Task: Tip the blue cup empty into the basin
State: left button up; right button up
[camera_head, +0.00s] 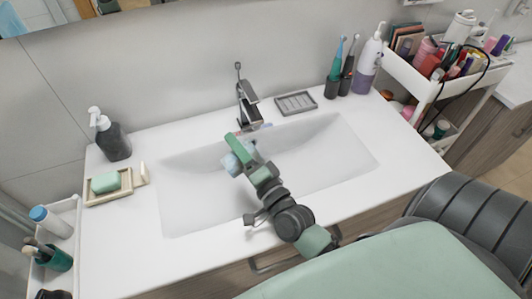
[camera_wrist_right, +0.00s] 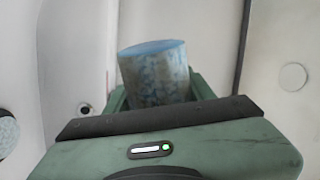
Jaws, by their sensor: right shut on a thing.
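The blue cup (camera_wrist_right: 155,76), pale blue with a mottled side, is clasped between the green jaws of my right gripper (camera_head: 238,151) in the wrist view. Its round blue end faces the top of that picture; I cannot tell whether it is the mouth or the base. In the head view the cup (camera_head: 231,164) is largely hidden by the gripper and seems tilted. Gripper and cup are over the back of the white basin (camera_head: 186,202), just in front of the tap (camera_head: 247,100). No liquid is visible. My left gripper is out of view.
A dark soap bottle (camera_head: 113,141) and a soap tray (camera_head: 122,193) stand left of the basin. A grey dish (camera_head: 296,103), toothbrush holders (camera_head: 332,88) and a pump bottle (camera_head: 368,65) stand behind it on the right. A loaded cart (camera_head: 410,78) is at the right.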

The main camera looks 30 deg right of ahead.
jog(key=a+r+n+p, duration=0.1)
jog(key=n+p, duration=0.1)
jog(key=shift+r+p, duration=0.2)
jog(key=shift+p, duration=0.1)
jog(key=n, duration=0.1)
jog(key=f+n, duration=0.1)
jog(key=n, duration=0.1)
jog(key=shift+a+y+p, duration=0.1)
jog(key=shift+y+p, duration=0.3)
jog(key=r+n+p, duration=0.1)
jog(key=p, duration=0.1)
jog(key=n+p, duration=0.1)
jog(key=n, duration=0.1)
jog(key=shift+a+r+g+y+p, duration=0.1)
jog(key=shift+r+g+y+p, duration=0.2)
jog(key=shift+r+p, duration=0.1)
jog(key=shift+w+a+r+n+g+p, duration=0.1)
jog(key=shift+a+r+n+g+p, duration=0.05)
jog(key=shift+a+n+p, duration=1.05)
jog(key=shift+s+a+r+n+g+p, duration=0.15)
jog(key=shift+a+n+p, duration=0.45)
jog(key=shift+n+p, duration=0.6)
jog(key=shift+w+a+r+n+g+p, duration=0.2)
jog(key=shift+a+n+p, duration=0.7)
jog(key=shift+n, duration=0.7)
